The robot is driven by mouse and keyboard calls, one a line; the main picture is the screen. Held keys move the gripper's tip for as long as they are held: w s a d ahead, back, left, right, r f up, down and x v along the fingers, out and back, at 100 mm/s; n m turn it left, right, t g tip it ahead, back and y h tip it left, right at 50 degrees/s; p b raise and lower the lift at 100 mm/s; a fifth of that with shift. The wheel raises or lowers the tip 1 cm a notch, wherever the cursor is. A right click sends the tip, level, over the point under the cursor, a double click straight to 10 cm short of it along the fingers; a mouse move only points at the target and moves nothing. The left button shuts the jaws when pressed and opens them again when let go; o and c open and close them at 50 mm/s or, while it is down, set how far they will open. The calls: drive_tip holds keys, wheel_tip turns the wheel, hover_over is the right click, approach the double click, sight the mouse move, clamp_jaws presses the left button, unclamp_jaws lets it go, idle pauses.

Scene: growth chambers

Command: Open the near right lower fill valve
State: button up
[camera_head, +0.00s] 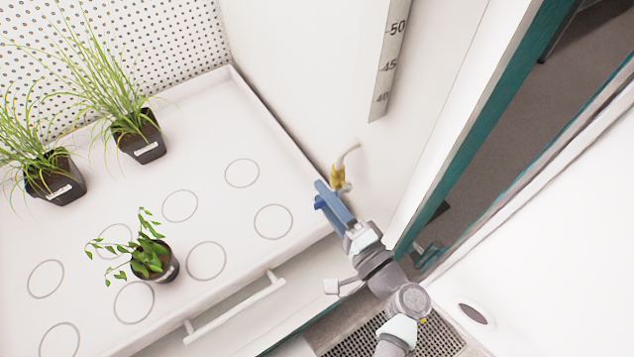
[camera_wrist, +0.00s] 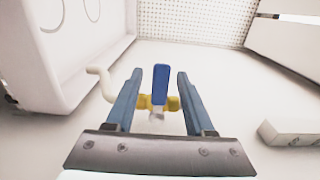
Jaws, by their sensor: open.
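The fill valve is a small brass body (camera_head: 338,176) on the chamber's right wall, beside the tray's near right corner. A pale curved spout comes off it. In the wrist view the brass body (camera_wrist: 160,102) lies across the picture with its blue lever handle (camera_wrist: 161,84) standing lengthwise, at right angles to the body. My gripper (camera_head: 328,195) is open at the valve. In the wrist view its two blue fingers (camera_wrist: 158,82) stand on either side of the lever, with a gap on each side. In the head view the gripper hides most of the lever.
A white tray (camera_head: 300,165) with printed circles fills the left, holding two grassy pots (camera_head: 140,135) and a leafy pot (camera_head: 155,260). A drawer handle (camera_head: 235,308) runs along its front. A ruler strip (camera_head: 390,60) hangs above the valve. A teal-edged door frame (camera_head: 470,130) stands right.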

drive_tip(key=shift+c, duration=0.3)
drive_tip(key=shift+s, duration=0.1)
clamp_jaws()
idle(1.1)
